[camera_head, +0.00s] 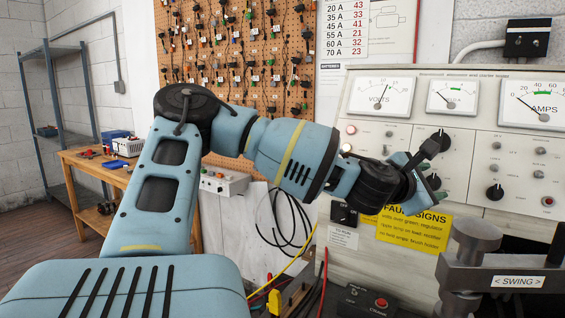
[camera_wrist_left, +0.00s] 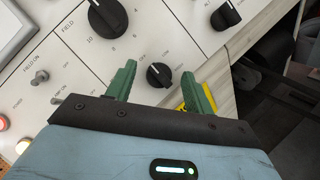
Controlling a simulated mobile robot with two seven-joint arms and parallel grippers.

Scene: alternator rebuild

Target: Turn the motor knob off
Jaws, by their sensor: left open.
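My left gripper (camera_head: 428,168) reaches the pale test panel from the left in the head view. In the left wrist view its two green fingers (camera_wrist_left: 160,69) are open. A small black knob (camera_wrist_left: 158,75) with a white pointer line shows between the fingertips, with a gap on each side. In the head view my gripper hides this knob. My right gripper is out of view.
A larger FIELD knob (camera_wrist_left: 107,16) and a toggle switch (camera_wrist_left: 40,77) are close by on the panel. Another black knob (camera_wrist_left: 226,15) lies beyond the fingers. A yellow sign (camera_head: 412,232) and a dark SWING clamp (camera_head: 478,262) are below the panel.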

